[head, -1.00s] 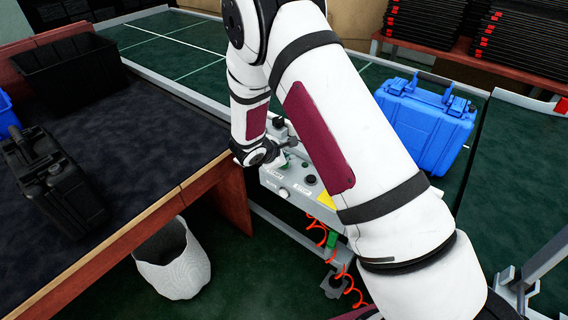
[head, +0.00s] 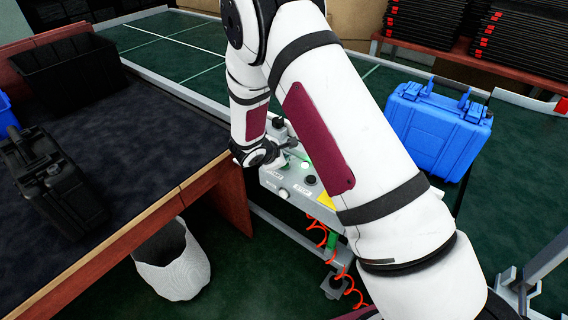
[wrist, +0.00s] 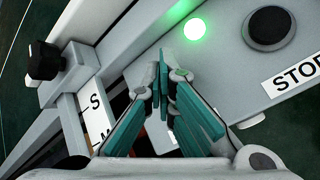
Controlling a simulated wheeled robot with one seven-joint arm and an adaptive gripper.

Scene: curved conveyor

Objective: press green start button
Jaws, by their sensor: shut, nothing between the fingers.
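The green start button (wrist: 195,29) glows brightly on the grey control box (wrist: 228,85) in the wrist view. It also shows as a lit spot in the head view (head: 304,166). My gripper (wrist: 169,72) is shut and empty, its teal fingers together over the box. In the wrist view the fingertips appear just below and left of the lit button, apart from it in the picture. How high they are above the panel I cannot tell. A black button (wrist: 269,27) sits to the right, beside a STOP label (wrist: 296,75).
A black knob (wrist: 45,61) stands left in the wrist view. A blue case (head: 438,128) is on the conveyor at right. A black case (head: 50,178) and a black bin (head: 68,72) are on the left table (head: 150,150). A white basket (head: 172,265) stands on the floor.

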